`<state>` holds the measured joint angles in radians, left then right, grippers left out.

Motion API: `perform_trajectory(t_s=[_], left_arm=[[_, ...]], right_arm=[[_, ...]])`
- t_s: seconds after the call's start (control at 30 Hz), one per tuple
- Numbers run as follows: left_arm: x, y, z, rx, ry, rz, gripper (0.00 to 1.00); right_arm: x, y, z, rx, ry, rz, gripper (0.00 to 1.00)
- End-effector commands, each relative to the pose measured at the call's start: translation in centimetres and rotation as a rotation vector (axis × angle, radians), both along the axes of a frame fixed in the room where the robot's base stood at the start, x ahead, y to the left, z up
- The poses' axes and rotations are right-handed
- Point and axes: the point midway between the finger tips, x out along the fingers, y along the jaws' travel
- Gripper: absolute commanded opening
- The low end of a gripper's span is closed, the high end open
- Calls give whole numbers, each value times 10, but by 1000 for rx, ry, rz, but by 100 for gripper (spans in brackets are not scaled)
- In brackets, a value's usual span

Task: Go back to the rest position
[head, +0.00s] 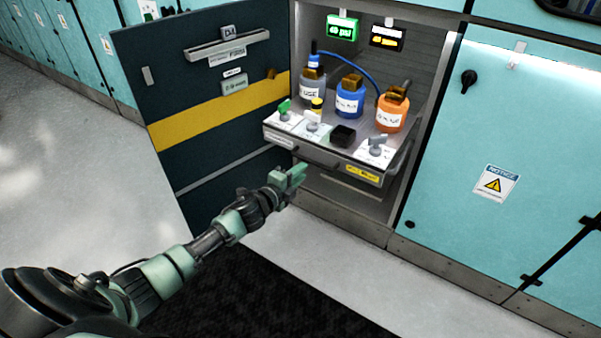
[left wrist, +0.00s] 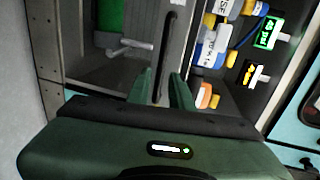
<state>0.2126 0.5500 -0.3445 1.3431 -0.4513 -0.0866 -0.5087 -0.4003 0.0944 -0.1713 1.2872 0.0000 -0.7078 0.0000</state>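My left gripper (head: 292,178) is just in front of and below the front edge of a pulled-out grey tray (head: 329,162) in an open cabinet. In the left wrist view its two green fingers (left wrist: 163,92) stand apart. A dark bar (left wrist: 168,45), apparently the tray's handle, shows between them; I cannot tell whether they touch it. The tray carries a grey bottle (head: 312,88), a blue bottle (head: 349,101) and an orange bottle (head: 391,113), with small valves in front. My right gripper is not in view.
The dark cabinet door (head: 205,105) with a yellow stripe stands open at the left. A closed turquoise door (head: 510,150) with a notice is at the right. A green display (head: 342,27) hangs inside the cabinet. A black mat (head: 260,290) lies on the open grey floor.

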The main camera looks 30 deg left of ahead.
Motion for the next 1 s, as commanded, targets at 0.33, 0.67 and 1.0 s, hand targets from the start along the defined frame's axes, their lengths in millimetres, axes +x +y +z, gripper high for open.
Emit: perform_trajectory(t_s=[0.33,0.67,1.0], left_arm=[[-8,2,-15,-35,38,22,22],[-139,4,-181,-418,444,319,22],[-367,-37,-304,-741,840,737,22]], right_arm=[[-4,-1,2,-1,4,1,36],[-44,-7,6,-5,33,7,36],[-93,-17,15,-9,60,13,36]])
